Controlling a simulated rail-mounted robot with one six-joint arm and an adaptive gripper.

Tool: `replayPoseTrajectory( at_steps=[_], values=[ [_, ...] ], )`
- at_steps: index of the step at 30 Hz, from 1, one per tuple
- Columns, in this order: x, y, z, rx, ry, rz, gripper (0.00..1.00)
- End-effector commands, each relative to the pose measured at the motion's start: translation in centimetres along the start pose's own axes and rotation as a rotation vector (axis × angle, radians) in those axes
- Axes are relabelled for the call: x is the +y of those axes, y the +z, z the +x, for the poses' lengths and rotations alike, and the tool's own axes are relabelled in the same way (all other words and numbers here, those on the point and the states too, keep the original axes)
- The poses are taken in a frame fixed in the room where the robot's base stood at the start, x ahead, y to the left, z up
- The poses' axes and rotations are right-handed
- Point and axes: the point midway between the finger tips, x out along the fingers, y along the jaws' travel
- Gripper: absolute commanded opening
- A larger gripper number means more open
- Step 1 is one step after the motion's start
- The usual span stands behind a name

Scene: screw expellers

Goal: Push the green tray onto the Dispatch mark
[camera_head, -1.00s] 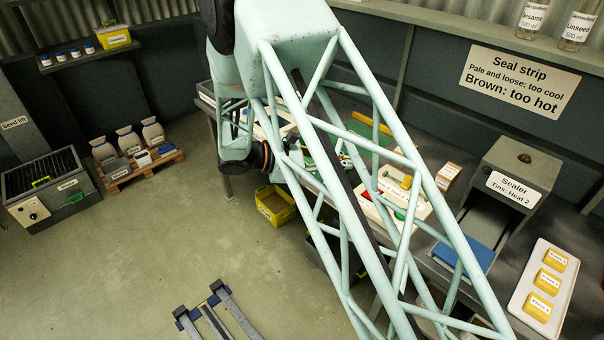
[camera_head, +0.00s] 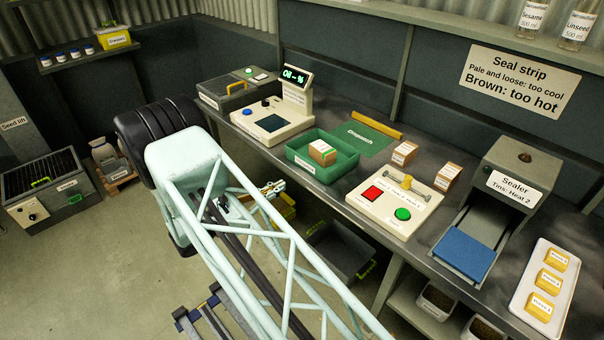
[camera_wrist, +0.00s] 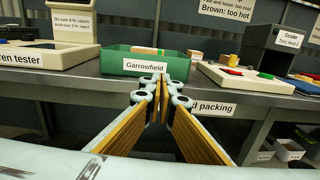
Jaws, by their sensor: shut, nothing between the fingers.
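The green tray (camera_head: 334,171) sits on the bench near its front edge, with a small brown carton (camera_head: 322,153) inside. The wrist view shows its near wall (camera_wrist: 130,68) with a label reading "Garrowfield". The Dispatch mark (camera_head: 358,137) is a flat green patch on the bench, just behind the tray and apart from it. A yellow bar (camera_head: 376,126) runs along its back edge. My gripper (camera_head: 275,187) is in front of the bench edge, short of the tray. In the wrist view my gripper (camera_wrist: 163,82) is shut and empty, pointing at the tray's front wall.
An oil meter (camera_head: 272,118) stands left of the tray. A panel with red and green buttons (camera_head: 394,203) stands to its right. Two cartons (camera_head: 404,153) stand right of the mark. The bench edge (camera_wrist: 60,83) runs below the tray in the wrist view.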

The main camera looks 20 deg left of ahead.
Motion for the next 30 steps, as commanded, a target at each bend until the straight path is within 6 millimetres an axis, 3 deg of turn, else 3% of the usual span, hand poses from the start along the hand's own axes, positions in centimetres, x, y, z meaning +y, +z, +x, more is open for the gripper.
replayPoseTrajectory(
  at_steps=[6, 17, 30],
  values=[
    [1.0, -1.2, -1.2, -0.016, 0.035, -0.018, 0.0],
    [1.0, -1.3, -1.3, -0.017, 0.036, -0.019, 0.0],
    [1.0, -1.3, 1.0, -0.017, 0.034, -0.019, 0.0]
  ],
)
